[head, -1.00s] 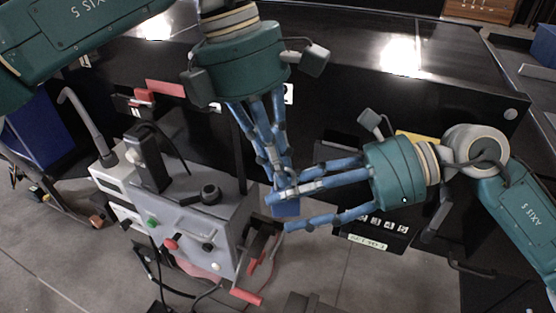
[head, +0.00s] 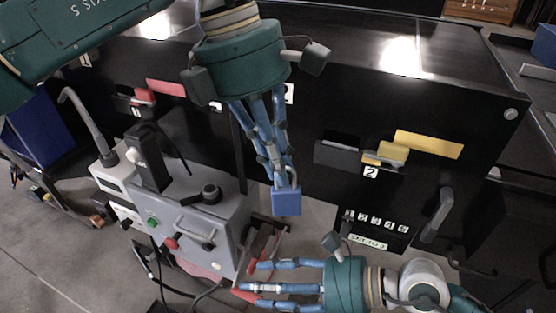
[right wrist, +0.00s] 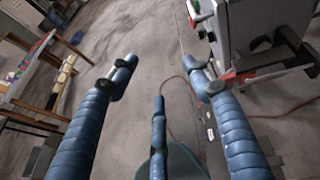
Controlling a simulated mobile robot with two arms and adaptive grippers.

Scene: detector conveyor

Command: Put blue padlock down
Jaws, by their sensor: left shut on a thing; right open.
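The blue padlock (head: 286,200) hangs from my left gripper (head: 283,176) in the head view, its body below the fingertips and its shackle between them. It is in the air in front of the black cabinet, just right of the grey control box. My right gripper (head: 255,280) is open and empty, lower in the head view and apart from the padlock. Its spread blue fingers also show in the right wrist view (right wrist: 160,80), over the grey floor.
The grey control box (head: 188,235) with knobs and buttons stands at left. Red handles (head: 245,294) lie near my right fingers. The black cabinet (head: 310,100) carries a yellow block (head: 392,153), a number panel (head: 376,223) and a grey handle (head: 437,215).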

